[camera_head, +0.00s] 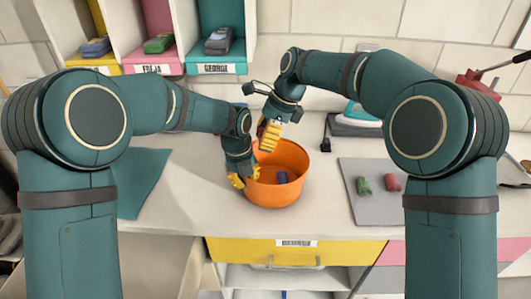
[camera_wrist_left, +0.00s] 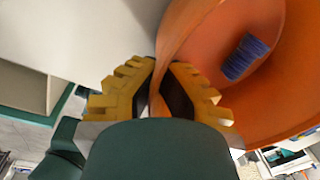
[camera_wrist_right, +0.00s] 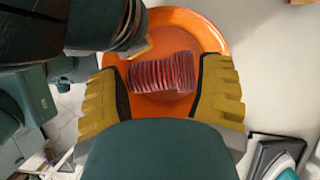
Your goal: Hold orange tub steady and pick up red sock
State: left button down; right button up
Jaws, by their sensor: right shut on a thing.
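The orange tub (camera_head: 288,154) stands on the white counter with a blue rolled sock (camera_head: 281,177) inside; this sock also shows in the left wrist view (camera_wrist_left: 245,57). My left gripper (camera_head: 243,176) is at the tub's left rim, its yellow fingers closed on either side of the wall (camera_wrist_left: 160,70). My right gripper (camera_head: 268,137) is over the tub, fingers pointing down. In the right wrist view a red ribbed sock (camera_wrist_right: 163,73) lies between its fingers, with the tub behind it. The head view mostly hides this sock.
A grey mat (camera_head: 365,210) at right holds a green sock (camera_head: 362,186) and another red one (camera_head: 392,182). An iron (camera_head: 362,115) stands behind. A teal cloth (camera_head: 141,180) lies left.

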jog(key=shift+r, duration=0.9)
pick_arm(q)
jog(key=c, duration=1.7)
grip_release()
jog(key=o, duration=0.6)
jog(key=shift+o, duration=0.2)
